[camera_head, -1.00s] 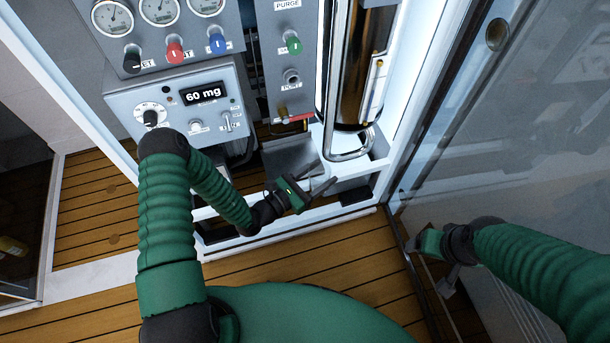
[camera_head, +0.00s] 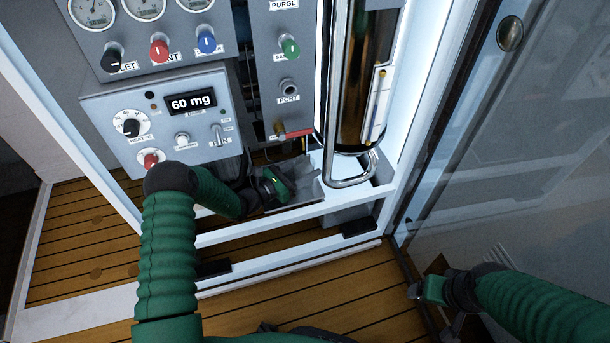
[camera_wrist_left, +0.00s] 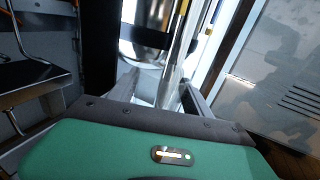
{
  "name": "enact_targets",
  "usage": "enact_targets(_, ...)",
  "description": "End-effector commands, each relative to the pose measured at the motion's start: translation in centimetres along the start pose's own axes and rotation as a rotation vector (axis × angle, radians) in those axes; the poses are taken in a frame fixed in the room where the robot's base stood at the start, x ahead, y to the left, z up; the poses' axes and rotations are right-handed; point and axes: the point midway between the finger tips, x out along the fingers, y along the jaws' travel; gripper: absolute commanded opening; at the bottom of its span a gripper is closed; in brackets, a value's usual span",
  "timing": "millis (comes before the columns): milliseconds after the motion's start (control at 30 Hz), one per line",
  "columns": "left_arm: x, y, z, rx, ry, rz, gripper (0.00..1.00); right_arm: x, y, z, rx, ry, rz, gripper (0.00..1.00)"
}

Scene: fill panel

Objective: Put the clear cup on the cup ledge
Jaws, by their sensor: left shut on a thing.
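My left gripper (camera_head: 296,186) is low inside the white-framed cabinet, below the valve panel and left of the tall metal cylinder. It is shut on a faint see-through thing, which I take to be the clear cup (camera_wrist_left: 172,88); it shows between the fingers in the left wrist view. The cup's outline and tilt are hard to make out. A grey metal ledge (camera_head: 296,208), likely the cup ledge, lies under and around the gripper, partly hidden by it. I cannot tell whether the cup touches it. My right gripper (camera_head: 436,297) is at the lower right, away from the cabinet.
The tall cylinder (camera_head: 358,110) with a bent chrome pipe (camera_head: 349,180) stands just right of the left gripper. A red-handled valve (camera_head: 294,134) hangs above it. The control box (camera_head: 160,115) reading 60 mg is at left. A glass door (camera_head: 520,170) stands at right.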

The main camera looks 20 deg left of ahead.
Motion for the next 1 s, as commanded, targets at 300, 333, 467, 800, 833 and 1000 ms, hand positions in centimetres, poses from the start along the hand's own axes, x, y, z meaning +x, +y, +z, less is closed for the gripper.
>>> enact_targets(300,0.0,0.1,-1.3,0.001,-0.001,0.001,0.17,0.9,0.0,0.2,0.000,0.000,0.000,0.80)
enact_targets(333,0.0,0.1,-1.4,0.000,-0.001,0.001,0.17,1.0,0.0,0.2,0.000,0.000,0.000,0.80)
enact_targets(467,0.0,0.1,-1.4,0.001,-0.001,0.001,0.72,0.9,0.0,0.2,0.000,0.000,0.000,0.80)
enact_targets(800,0.0,0.1,-1.2,0.001,-0.002,0.001,0.79,0.8,0.0,0.2,0.000,0.000,0.000,0.80)
enact_targets(833,0.0,0.1,-1.1,0.001,-0.002,0.000,0.79,0.7,0.0,0.2,0.000,0.000,0.000,0.80)
enact_targets(1000,-2.6,0.2,-0.8,-0.003,0.000,0.005,0.79,-0.6,0.0,-0.1,0.000,0.000,0.000,0.80)
